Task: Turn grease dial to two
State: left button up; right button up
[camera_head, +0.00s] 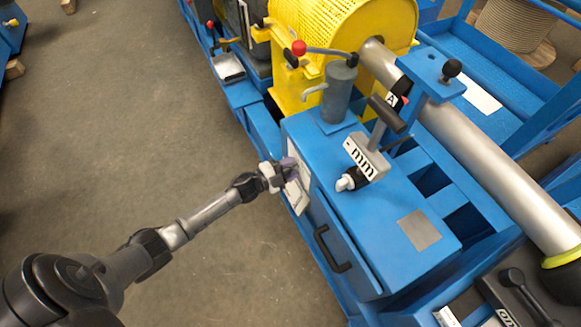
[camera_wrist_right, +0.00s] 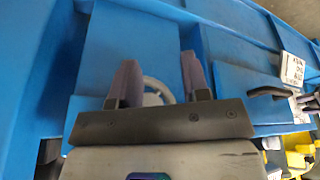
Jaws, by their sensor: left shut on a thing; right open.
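My left gripper (camera_head: 288,170) is at the front face of the blue cabinet (camera_head: 345,215), against a white panel (camera_head: 299,193). Its fingers are shut on what appears to be the grease dial there. The fingers hide the dial and its setting, so I cannot read the number it points to. My right gripper (camera_wrist_right: 160,72) shows in the right wrist view, open, with its two fingers apart. A grey ring-shaped part (camera_wrist_right: 158,90) shows between and behind them against blue metal; I cannot tell how far away it is. The right gripper is not clear in the head view.
A black drawer handle (camera_head: 330,250) is below the panel. On the cabinet top stand a grey pump-like cylinder (camera_head: 339,90) and a lever with a marked plate (camera_head: 366,156). A yellow guard (camera_head: 335,35) and a steel shaft (camera_head: 470,145) lie beyond.

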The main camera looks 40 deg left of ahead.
pick_arm(q)
jog(key=shift+m, duration=0.6)
jog(key=o, duration=0.9)
jog(key=shift+o, duration=0.2)
jog(key=p+v, duration=0.4)
jog(key=v, duration=0.9)
jog(key=shift+s+a, duration=0.15)
jog(key=shift+s, duration=0.2)
